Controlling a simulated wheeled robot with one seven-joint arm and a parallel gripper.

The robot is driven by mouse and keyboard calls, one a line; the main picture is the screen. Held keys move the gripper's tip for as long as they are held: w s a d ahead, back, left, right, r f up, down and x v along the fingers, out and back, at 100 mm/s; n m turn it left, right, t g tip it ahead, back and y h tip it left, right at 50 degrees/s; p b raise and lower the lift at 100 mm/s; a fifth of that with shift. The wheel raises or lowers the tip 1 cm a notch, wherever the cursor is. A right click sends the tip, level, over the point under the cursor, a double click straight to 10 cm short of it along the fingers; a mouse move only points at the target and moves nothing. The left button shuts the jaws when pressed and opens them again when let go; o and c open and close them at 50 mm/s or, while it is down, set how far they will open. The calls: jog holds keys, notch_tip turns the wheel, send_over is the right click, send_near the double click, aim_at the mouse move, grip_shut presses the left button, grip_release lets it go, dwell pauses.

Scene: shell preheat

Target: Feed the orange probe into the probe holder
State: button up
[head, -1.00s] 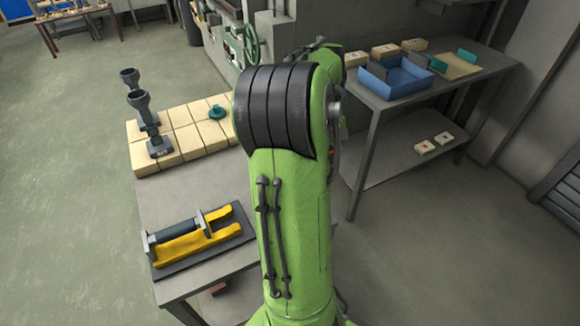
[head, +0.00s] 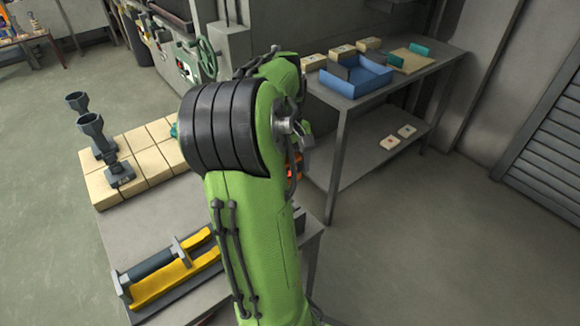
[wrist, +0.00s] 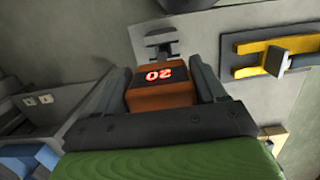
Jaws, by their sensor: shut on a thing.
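In the wrist view, an orange probe (wrist: 160,97) with a dark display and lit red digits sits between the two dark fingers of my gripper (wrist: 163,88). My gripper is shut on it. A dark grey T-shaped part (wrist: 161,42) shows just beyond the probe; I cannot tell whether it belongs to the probe. In the head view, my green arm hides the gripper and most of what is under it; a small orange patch (head: 294,166) shows at its right edge. I cannot pick out the probe holder with certainty.
A yellow cradle with a dark cylinder (head: 150,265) lies on the near table, left of my arm. Two dark cup-topped stands (head: 92,132) rise at the tan blocks (head: 145,165) behind it. A blue tray (head: 357,78) stands on the back-right bench. Open floor lies at right.

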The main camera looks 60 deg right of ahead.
notch_tip(320, 180, down, 9)
jog(key=b, duration=0.7)
jog(key=shift+f, duration=0.2)
jog(key=o, duration=1.3)
jog(key=shift+o, duration=0.2)
jog(key=shift+r, duration=0.1)
jog(key=r+p, duration=0.2)
jog(key=r, duration=0.3)
jog(key=w+r+p, duration=0.1)
jog(key=r+p, duration=0.1)
jog(key=r, duration=0.3)
jog(key=w+d+r+p, duration=0.1)
jog(key=r+p, duration=0.2)
jog(key=r, duration=0.2)
jog(key=shift+w+r, duration=0.15)
jog(key=shift+r, duration=0.1)
